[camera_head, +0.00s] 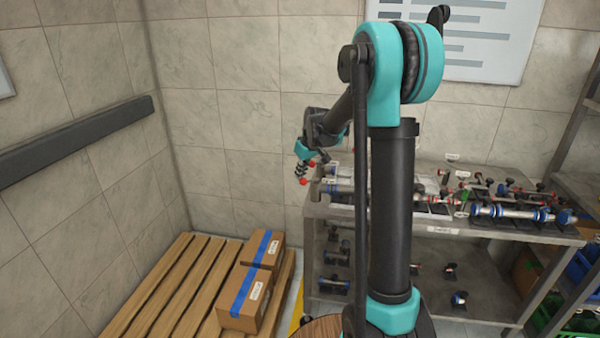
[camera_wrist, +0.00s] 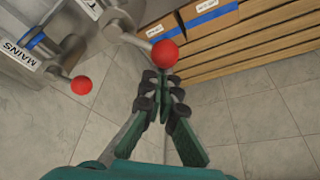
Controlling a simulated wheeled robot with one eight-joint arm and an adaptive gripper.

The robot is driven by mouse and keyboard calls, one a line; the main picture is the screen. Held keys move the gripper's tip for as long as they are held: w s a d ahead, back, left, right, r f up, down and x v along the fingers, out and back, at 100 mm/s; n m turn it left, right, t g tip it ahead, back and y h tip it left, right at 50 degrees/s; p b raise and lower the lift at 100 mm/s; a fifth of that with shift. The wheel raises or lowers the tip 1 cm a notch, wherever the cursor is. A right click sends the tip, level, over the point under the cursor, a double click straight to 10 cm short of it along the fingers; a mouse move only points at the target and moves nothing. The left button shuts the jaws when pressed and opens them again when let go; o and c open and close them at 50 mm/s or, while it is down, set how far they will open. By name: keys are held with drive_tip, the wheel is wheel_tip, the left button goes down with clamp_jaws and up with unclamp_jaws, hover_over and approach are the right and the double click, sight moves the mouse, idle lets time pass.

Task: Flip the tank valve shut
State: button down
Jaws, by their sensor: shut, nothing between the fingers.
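The valve lever nearest my gripper ends in a red ball (camera_wrist: 165,53) on a grey arm from a metal body (camera_wrist: 116,28). The white label beside it is cut off by the frame; only a "T" reads clearly. A second red-balled lever (camera_wrist: 81,86) sits to the left, beside a label reading MAINS (camera_wrist: 18,55). My gripper (camera_wrist: 162,80) is shut and empty, its fingertips just below the nearer ball; I cannot tell if they touch it. In the head view my gripper (camera_head: 304,170) is at the left end of the bench, by two small red balls.
A steel bench (camera_head: 450,232) with several pipe fittings and a lower shelf stands behind my arm. A wooden pallet (camera_head: 180,290) with cardboard boxes (camera_head: 247,295) is on the floor at left. The tiled floor (camera_wrist: 240,120) under my gripper is clear.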

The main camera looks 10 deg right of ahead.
drive_tip(key=shift+s+n, duration=0.25)
drive_tip(key=shift+n, duration=0.05)
drive_tip(key=shift+s+d, duration=0.1)
drive_tip(key=shift+s, duration=0.2)
idle(0.4)
drive_tip(key=w+a, duration=0.3)
drive_tip(key=d+v, duration=0.1)
drive_tip(key=v, duration=1)
drive_tip(key=shift+w, duration=0.2)
drive_tip(key=shift+f, duration=0.15)
